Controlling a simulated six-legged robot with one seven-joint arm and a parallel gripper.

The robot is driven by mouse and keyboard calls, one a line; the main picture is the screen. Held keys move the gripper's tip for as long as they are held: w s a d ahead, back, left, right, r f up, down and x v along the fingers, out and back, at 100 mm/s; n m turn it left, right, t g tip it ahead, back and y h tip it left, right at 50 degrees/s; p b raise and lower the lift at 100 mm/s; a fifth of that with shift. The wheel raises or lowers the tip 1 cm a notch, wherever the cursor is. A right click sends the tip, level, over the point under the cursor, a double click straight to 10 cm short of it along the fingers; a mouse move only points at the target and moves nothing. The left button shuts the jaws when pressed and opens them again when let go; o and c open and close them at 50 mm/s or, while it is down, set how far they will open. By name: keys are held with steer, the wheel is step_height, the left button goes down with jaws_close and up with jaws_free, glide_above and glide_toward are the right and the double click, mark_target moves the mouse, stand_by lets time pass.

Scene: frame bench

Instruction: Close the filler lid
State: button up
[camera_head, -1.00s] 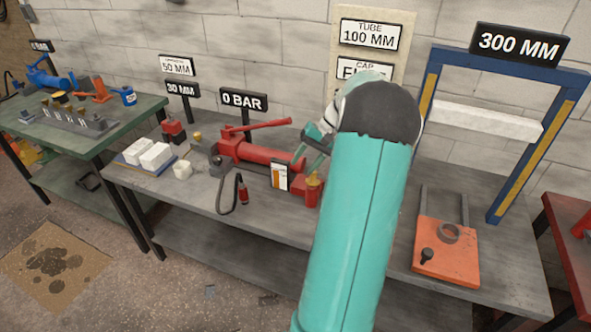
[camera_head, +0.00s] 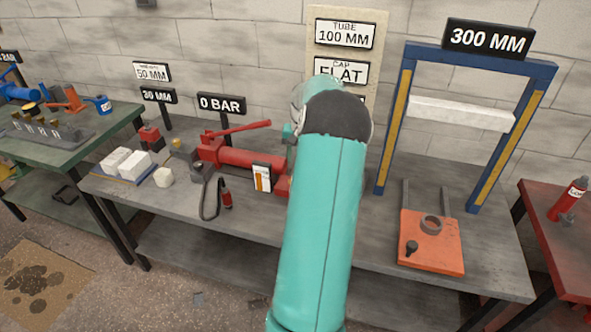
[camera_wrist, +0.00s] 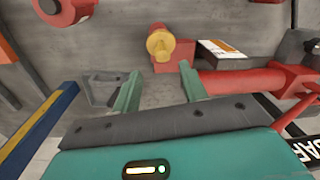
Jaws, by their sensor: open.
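The red hydraulic pump (camera_head: 240,158) lies on the grey bench, and its red body also shows in the wrist view (camera_wrist: 235,82). A red filler with a yellow round top (camera_wrist: 159,42) stands by a red block (camera_wrist: 175,58) at the pump's end. I cannot tell whether the yellow top is the lid or how far it is open. My gripper (camera_wrist: 158,68) is open and empty, its two teal fingers pointing towards the filler with a visible gap. In the head view my arm hides the filler and the gripper.
A white card with an orange bar (camera_head: 262,178) stands before the pump. A blue and yellow frame (camera_head: 393,130) and an orange plate (camera_head: 431,242) are at the right. A grey open holder (camera_wrist: 102,88) is beside my left finger in the wrist view. White blocks (camera_head: 125,162) lie left.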

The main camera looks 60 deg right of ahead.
steer(key=f, duration=0.5)
steer(key=shift+w+a+f, duration=0.2)
steer(key=shift+w+f, duration=0.1)
steer(key=shift+w, duration=0.05)
jaws_close()
steer(key=shift+a, duration=0.1)
